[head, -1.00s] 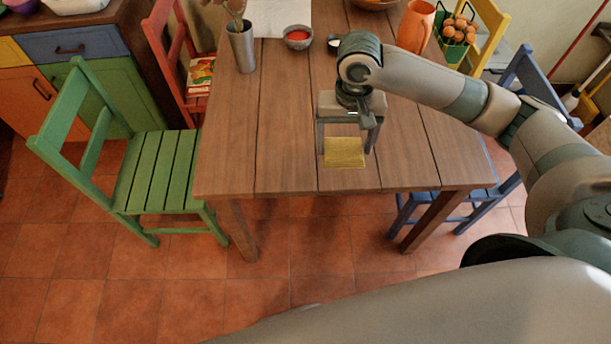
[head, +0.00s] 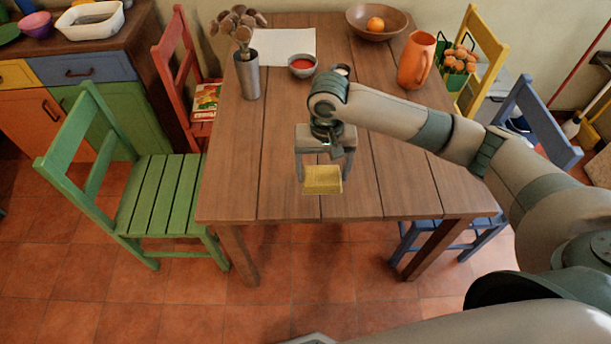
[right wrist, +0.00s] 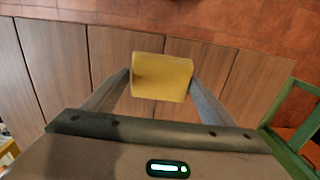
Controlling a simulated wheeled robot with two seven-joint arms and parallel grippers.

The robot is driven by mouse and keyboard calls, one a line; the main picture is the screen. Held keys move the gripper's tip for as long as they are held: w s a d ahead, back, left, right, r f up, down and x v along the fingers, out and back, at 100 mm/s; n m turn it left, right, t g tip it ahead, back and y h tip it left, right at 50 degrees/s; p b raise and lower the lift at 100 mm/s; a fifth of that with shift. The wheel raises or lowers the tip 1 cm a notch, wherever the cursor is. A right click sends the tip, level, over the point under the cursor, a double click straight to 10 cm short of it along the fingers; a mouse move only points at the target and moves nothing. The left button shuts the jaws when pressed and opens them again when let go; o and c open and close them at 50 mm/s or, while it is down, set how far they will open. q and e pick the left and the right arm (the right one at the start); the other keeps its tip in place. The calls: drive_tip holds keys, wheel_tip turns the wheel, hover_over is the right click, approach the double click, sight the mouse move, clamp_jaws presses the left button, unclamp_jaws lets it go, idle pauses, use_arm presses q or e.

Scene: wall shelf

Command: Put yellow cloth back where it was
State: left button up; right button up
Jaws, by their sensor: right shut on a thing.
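The yellow cloth (head: 322,180) is a small folded block near the front part of the wooden table (head: 400,195). My right gripper (head: 323,180) is shut on it, one finger at each side. In the right wrist view the cloth (right wrist: 161,77) sits between the two fingertips, with the table planks behind it. It appears to be held above the tabletop, but the exact height is hard to tell. My left gripper is not in view.
A metal vase (head: 249,76), a red-filled bowl (head: 302,66), a white sheet (head: 285,48), an orange pitcher (head: 416,60) and a wooden bowl (head: 362,24) stand toward the back. A green chair (head: 150,195) is at left. The table's front left is clear.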

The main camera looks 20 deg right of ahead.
sight(306, 166)
drive_tip(key=w+a+f, duration=0.1)
drive_tip(key=w, duration=0.1)
drive_tip(key=w+a+f, duration=0.2)
drive_tip(key=shift+a+p, duration=0.1)
drive_tip(key=shift+p, duration=0.25)
drive_tip(key=shift+f, duration=0.1)
drive_tip(key=shift+f+p, duration=0.5)
drive_tip(key=shift+f, duration=1.45)
drive_tip(key=o, duration=1)
drive_tip(key=shift+f, duration=0.15)
wheel_tip(306, 166, up, 12)
drive_tip(key=shift+r+b, duration=0.15)
drive_tip(key=shift+b, duration=1)
